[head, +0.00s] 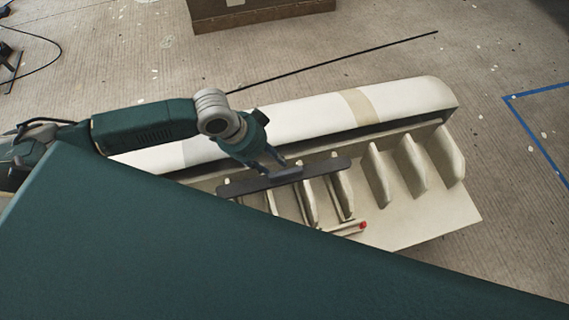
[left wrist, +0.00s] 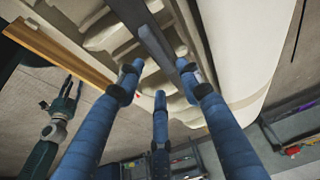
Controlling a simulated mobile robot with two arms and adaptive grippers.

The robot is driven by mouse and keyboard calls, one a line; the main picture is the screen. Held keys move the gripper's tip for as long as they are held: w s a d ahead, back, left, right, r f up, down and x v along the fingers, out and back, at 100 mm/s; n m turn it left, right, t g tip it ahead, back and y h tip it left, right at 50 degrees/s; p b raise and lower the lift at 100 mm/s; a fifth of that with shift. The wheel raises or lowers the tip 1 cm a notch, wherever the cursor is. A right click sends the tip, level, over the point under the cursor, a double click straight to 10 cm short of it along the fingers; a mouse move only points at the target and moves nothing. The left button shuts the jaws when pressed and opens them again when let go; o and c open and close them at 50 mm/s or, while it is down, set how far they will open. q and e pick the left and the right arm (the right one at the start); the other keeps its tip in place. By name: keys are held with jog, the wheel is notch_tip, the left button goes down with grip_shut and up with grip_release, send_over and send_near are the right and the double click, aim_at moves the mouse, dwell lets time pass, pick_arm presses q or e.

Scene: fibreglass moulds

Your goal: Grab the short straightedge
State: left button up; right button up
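The short straightedge (head: 236,188) is a dark grey flat bar lying across the ribs of the cream mould, with a lighter grey piece near its middle. It also shows in the left wrist view (left wrist: 152,35), running between the fingers. My left gripper (head: 271,165) is over the bar's middle, its fingers pointing down and spread apart. In the left wrist view the blue fingers (left wrist: 159,76) are apart around the bar, without a visible grip. My right gripper (left wrist: 70,88) shows only in the left wrist view, at the left, with its fingers apart and empty.
The cream mould (head: 435,215) has several upright ribs and a long rounded side (head: 410,97). A red-ended tool (head: 362,226) lies near its front edge. A long thin dark rod (head: 330,65) lies behind it. A wooden-edged box (head: 262,17) stands at the back.

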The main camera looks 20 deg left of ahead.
aim_at(285, 174)
pick_arm(q)
jog(key=x, duration=0.3)
jog(key=shift+s+d+f, duration=0.2)
jog(key=shift+d+f, duration=0.1)
jog(key=p+x, duration=0.1)
jog(key=x, duration=0.3)
jog(key=shift+d+f, duration=0.15)
jog(key=shift+f, duration=0.25)
jog(key=shift+w+d+f, duration=0.15)
jog(key=shift+w+f, duration=0.05)
jog(key=shift+f, duration=0.3)
jog(key=shift+r, duration=0.1)
grip_shut()
pick_arm(e)
jog(key=shift+s+r, duration=0.55)
jog(key=shift+s, duration=0.05)
